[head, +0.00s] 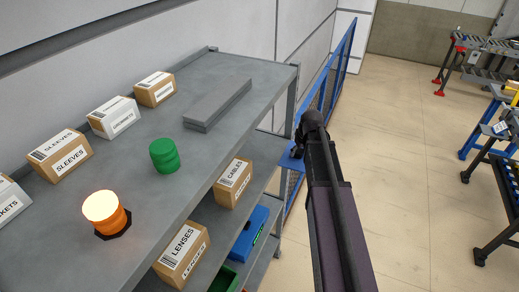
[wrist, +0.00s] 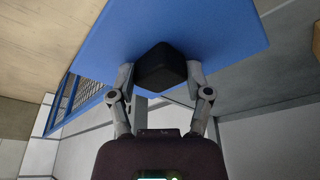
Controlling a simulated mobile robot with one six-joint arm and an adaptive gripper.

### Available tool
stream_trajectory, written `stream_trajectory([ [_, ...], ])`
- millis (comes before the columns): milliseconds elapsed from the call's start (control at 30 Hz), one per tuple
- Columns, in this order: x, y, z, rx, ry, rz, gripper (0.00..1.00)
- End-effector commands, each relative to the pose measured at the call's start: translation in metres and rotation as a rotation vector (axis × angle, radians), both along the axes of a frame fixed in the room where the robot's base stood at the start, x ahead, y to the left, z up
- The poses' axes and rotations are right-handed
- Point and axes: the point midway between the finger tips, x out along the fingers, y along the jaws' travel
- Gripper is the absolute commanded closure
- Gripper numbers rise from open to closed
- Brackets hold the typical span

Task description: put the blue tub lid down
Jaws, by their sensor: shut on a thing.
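The blue tub lid (wrist: 215,28) is a flat blue plate with a black block-shaped knob (wrist: 165,65), filling the top of the wrist view. My gripper (wrist: 162,78) is shut on the knob, one finger on each side. In the head view, a blue edge of the lid (head: 290,161) shows beside the end of my arm, right of the shelf unit. My arm hides most of the lid and the fingers there. The lid looks held in the air, touching nothing that I can see.
A grey shelf unit (head: 222,135) bears cartons, a green round stack (head: 164,156), a lit orange beacon (head: 105,213) and a grey slab (head: 218,104). A blue tub (head: 247,240) stands on a lower shelf. A blue mesh fence (head: 328,92) stands behind. The top has bare patches.

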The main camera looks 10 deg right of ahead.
Motion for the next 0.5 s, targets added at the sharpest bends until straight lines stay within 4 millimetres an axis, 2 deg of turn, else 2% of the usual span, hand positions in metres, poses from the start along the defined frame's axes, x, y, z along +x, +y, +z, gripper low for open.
stream_trajectory([
  [300,0.000,-0.006,-0.001,0.000,0.000,-0.008,0.93],
  [500,0.009,0.005,0.000,0.000,0.000,-0.008,0.93],
])
